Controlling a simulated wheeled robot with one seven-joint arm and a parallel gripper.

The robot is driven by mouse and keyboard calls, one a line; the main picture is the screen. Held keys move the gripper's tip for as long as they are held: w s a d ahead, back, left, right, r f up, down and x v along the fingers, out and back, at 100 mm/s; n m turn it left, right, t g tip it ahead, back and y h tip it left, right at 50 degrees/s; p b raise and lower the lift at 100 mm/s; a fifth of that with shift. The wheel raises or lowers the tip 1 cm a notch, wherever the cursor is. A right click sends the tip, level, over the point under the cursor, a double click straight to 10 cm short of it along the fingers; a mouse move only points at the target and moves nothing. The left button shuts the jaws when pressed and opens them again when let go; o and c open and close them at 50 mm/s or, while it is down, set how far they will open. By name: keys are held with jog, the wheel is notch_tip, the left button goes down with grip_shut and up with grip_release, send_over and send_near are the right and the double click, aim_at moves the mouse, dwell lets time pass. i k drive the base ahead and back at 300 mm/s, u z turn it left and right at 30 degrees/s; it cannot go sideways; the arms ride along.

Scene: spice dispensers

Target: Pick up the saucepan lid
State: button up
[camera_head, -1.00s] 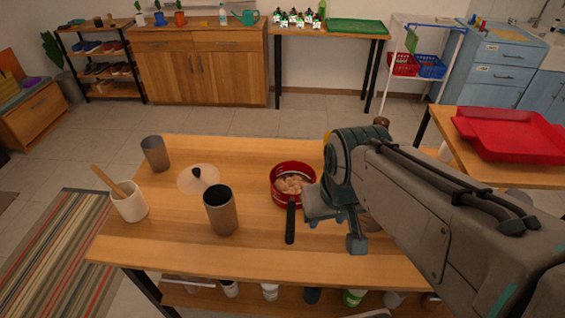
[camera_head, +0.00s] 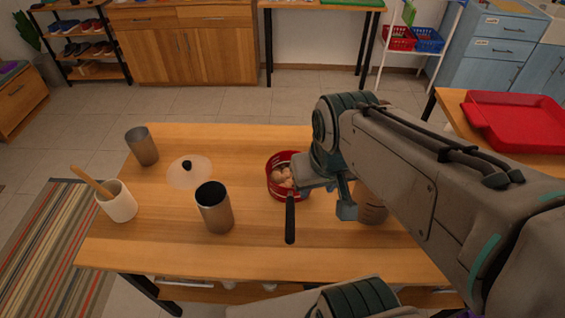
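The saucepan lid (camera_head: 178,178) is a pale see-through disc with a black knob. It lies flat on the left half of the wooden table (camera_head: 230,257). The red saucepan (camera_head: 275,186) stands right of it, with pale pieces inside and a black handle toward me. My gripper (camera_head: 331,204) is above the table at the saucepan's right side, well right of the lid. Its two fingers look apart, with nothing seen between them. My arm hides part of the table's right side.
A tall metal cup (camera_head: 214,212) stands just in front of the lid, and another grey cup (camera_head: 141,148) behind left. A white pot (camera_head: 119,205) with a wooden stick is at the left edge. A brownish container (camera_head: 371,208) stands beneath my arm. A red tray (camera_head: 520,127) is on another table.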

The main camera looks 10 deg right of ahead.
aim_at(187, 172)
jog(key=z, duration=2.8)
jog(key=k, duration=1.65)
jog(key=u, duration=2.3)
jog(key=i, duration=0.5)
